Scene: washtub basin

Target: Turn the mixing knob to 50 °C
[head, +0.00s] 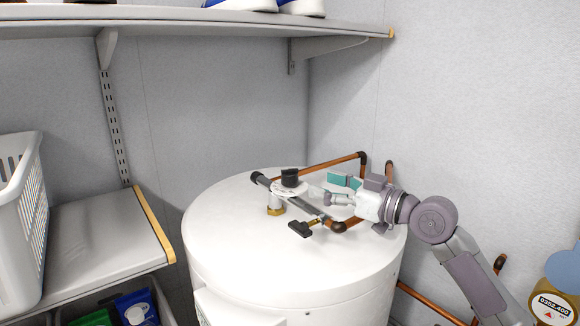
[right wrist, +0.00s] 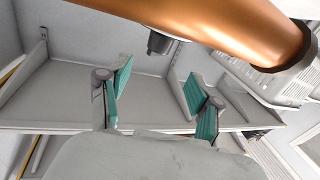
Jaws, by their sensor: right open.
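The mixing knob (head: 290,178) is black and sits on a round white dial plate (head: 291,189) above the pipework on top of the white boiler. The dial's markings are too small to read. My right gripper (head: 330,190) reaches in from the right and is just right of the knob, apart from the black part as far as I can tell. In the right wrist view its two teal-padded fingers (right wrist: 157,100) are spread with nothing between them. A dark part (right wrist: 160,42) near the copper pipe there may be the knob; I cannot tell. My left gripper is not in view.
A copper pipe (head: 320,163) runs behind the knob and bends down near my right wrist. A black valve handle (head: 300,228) is in front. The white boiler top (head: 225,210) is clear at left. A shelf (head: 200,22) hangs above; a white basket (head: 20,215) stands left.

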